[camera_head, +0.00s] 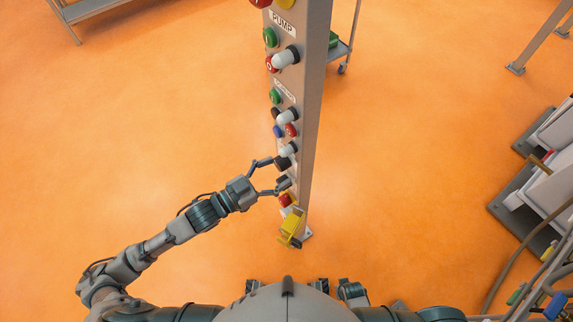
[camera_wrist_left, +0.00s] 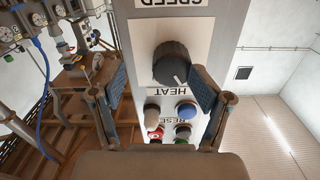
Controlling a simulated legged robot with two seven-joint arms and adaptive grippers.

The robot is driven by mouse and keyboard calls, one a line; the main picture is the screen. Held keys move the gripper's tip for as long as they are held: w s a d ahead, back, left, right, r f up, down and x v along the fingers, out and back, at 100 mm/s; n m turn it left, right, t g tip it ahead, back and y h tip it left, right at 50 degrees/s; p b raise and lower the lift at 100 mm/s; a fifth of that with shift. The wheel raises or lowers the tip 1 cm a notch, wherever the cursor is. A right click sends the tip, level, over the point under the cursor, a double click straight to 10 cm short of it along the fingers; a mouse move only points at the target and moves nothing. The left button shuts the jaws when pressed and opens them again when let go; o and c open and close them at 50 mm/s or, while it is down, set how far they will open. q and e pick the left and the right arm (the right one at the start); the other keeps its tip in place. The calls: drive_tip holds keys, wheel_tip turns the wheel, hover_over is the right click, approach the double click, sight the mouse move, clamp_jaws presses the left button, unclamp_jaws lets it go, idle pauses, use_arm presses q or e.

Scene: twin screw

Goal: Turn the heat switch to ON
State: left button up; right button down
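My left gripper (camera_wrist_left: 160,88) is open, one finger on each side of the knob's lower part. I cannot tell whether the fingers touch it. In the head view the left gripper (camera_head: 277,176) reaches the tall panel (camera_head: 312,100) from the left. My right gripper is out of view.
A RESET label and several coloured buttons (camera_wrist_left: 186,111) sit close to the knob. A yellow box (camera_head: 292,224) and a red button (camera_head: 286,200) are near the panel's lower end. Machinery stands at the right (camera_head: 548,190). The orange floor (camera_head: 130,120) left of the panel is clear.

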use_arm(q)
drive_tip(key=shift+w+a+f, duration=0.1)
drive_tip(key=shift+w+a, duration=0.75)
drive_tip(key=shift+w, duration=0.1)
drive_tip(key=shift+s+d, duration=0.1)
drive_tip(key=shift+d, duration=1.1)
drive_tip(key=shift+c, duration=0.5)
drive_tip(key=shift+d, duration=0.55)
drive_tip(key=c, duration=0.8)
drive_tip(key=shift+a, duration=0.15)
drive_tip(key=shift+c, duration=0.8)
drive_tip(key=shift+w+a+f, duration=0.15)
drive_tip(key=shift+w+a, duration=0.05)
drive_tip(key=shift+a, duration=0.15)
drive_tip(key=shift+c, duration=0.4)
drive_tip(key=shift+a, duration=0.25)
drive_tip(key=shift+s, duration=0.15)
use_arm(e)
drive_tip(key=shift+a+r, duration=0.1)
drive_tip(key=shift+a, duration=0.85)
